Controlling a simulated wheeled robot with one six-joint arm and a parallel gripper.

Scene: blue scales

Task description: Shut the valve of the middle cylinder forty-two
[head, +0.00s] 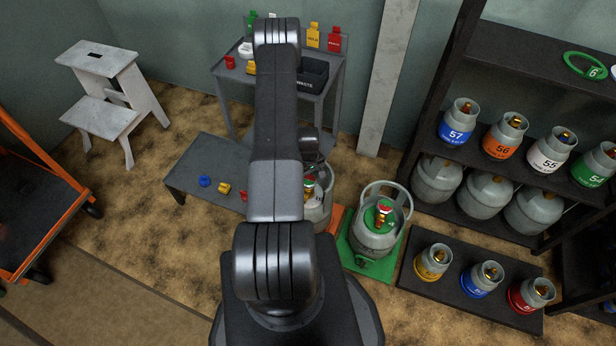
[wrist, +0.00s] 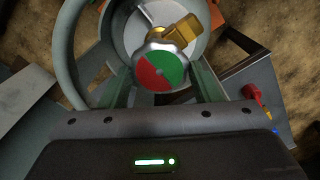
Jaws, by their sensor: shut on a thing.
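A grey cylinder (head: 322,208) with a collar ring stands behind my arm in the head view, partly hidden, its number not readable. Its round valve knob (head: 309,189), red and green on top, shows beside my arm. In the wrist view the knob (wrist: 160,72) has its red part at left and green part at right, with a brass valve body (wrist: 178,36) behind it. My gripper (wrist: 161,80) is shut on the knob, a finger on each side. In the head view my gripper (head: 313,168) is mostly hidden by my arm.
Another grey cylinder (head: 374,238) stands on a green mat (head: 352,262) close on the right. An orange mat (head: 337,215) shows between them. A low dark bench (head: 195,172) with small coloured pieces is at left. A shelf (head: 445,150) of small cylinders stands at right.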

